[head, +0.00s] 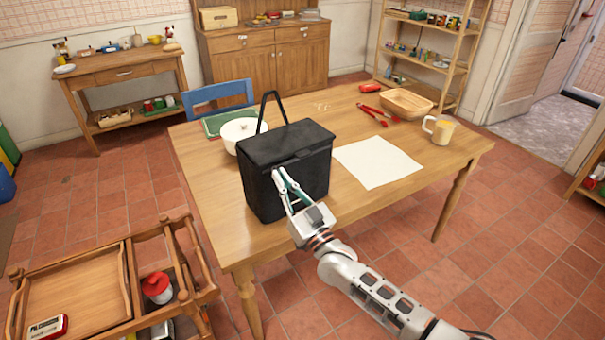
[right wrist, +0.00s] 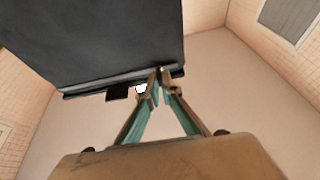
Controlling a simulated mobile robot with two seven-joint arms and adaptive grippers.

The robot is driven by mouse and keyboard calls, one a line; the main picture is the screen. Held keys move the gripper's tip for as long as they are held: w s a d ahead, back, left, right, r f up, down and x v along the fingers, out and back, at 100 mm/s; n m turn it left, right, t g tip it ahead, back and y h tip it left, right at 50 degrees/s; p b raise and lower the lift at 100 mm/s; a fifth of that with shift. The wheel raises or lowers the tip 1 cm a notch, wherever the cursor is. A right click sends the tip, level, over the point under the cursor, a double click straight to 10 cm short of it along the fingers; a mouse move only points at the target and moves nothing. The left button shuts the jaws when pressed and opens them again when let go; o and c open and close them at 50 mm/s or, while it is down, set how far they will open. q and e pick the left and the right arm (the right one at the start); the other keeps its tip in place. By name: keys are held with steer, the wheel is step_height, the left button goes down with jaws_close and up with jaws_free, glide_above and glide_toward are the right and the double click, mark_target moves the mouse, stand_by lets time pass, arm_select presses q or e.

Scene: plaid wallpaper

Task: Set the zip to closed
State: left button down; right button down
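The black box-shaped bag (head: 287,172) with a raised handle (head: 272,98) stands upright on the table, near its front-left side. Its lid lies down over the top. In the right wrist view the bag (right wrist: 105,40) fills the upper left, and its lid edge carries a dark tab (right wrist: 117,93). My right gripper (head: 282,177) is at the upper front edge of the bag. In the wrist view its fingertips (right wrist: 162,78) come together at that edge, around what looks like the small zip pull, mostly hidden between them. My left gripper is not in view.
A wooden cart (head: 88,290) stands at the lower left.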

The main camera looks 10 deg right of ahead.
steer(key=shift+s+a, duration=0.25)
steer(key=shift+a, duration=0.3)
steer(key=shift+s+a, duration=0.2)
steer(key=shift+a, duration=0.35)
steer(key=c, duration=2.2)
jaws_free()
steer(key=shift+a, duration=0.1)
steer(key=shift+c, duration=0.2)
steer(key=shift+s+d+f, duration=0.2)
steer(key=shift+s+d, duration=0.05)
steer(key=shift+s, duration=0.15)
steer(key=v, duration=1.1)
